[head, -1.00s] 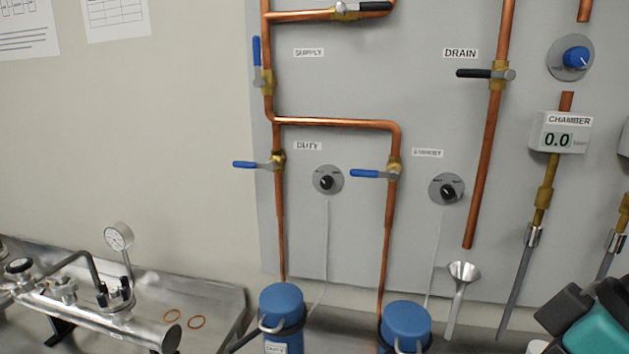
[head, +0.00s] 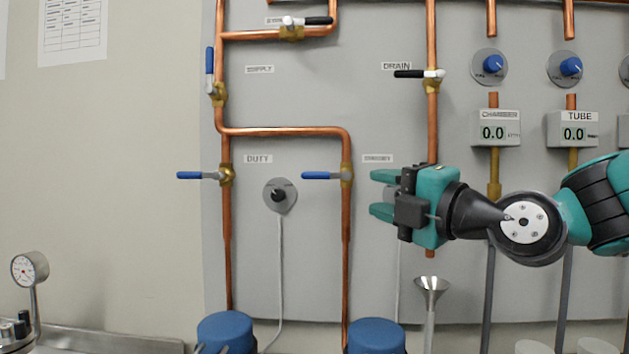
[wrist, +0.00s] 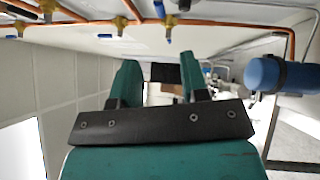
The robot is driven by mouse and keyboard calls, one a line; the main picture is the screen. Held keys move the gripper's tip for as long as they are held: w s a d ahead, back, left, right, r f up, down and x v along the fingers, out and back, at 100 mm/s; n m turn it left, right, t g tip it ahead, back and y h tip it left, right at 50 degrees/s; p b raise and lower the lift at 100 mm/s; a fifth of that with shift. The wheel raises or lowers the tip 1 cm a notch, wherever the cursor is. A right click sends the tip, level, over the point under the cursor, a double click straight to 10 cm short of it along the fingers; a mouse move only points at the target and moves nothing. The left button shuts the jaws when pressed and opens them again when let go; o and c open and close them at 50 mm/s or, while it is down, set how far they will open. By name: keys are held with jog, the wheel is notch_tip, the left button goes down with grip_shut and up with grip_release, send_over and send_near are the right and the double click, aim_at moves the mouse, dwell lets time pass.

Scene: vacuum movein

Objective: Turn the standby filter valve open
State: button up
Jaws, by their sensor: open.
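The standby valve has a blue lever (head: 320,175) lying level, pointing left, across its vertical copper pipe. Its brass body (head: 346,174) sits on that pipe, left of a small label (head: 378,158) that is blurred now. My gripper (head: 374,193) is in front of the panel, just right of the standby valve and apart from the lever in the picture. Its jaws are open and empty, pointing left. In the wrist view both teal fingers (wrist: 158,78) stand apart with nothing between them. Several valves show along the top there; I cannot tell which is the standby one.
The duty valve lever (head: 196,175) is level, to the left. The supply lever (head: 210,61) is upright. The drain valve (head: 420,74) is above my gripper. A funnel (head: 431,290) and blue canisters (head: 376,335) are below. Chamber and tube gauges (head: 493,132) are right.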

aim_at(318, 176)
jog(key=p+x, duration=0.5)
jog(key=x, duration=0.9)
jog(key=shift+r, duration=0.15)
jog(key=shift+w+a+p, duration=0.4)
jog(key=shift+w+a, duration=0.05)
grip_shut()
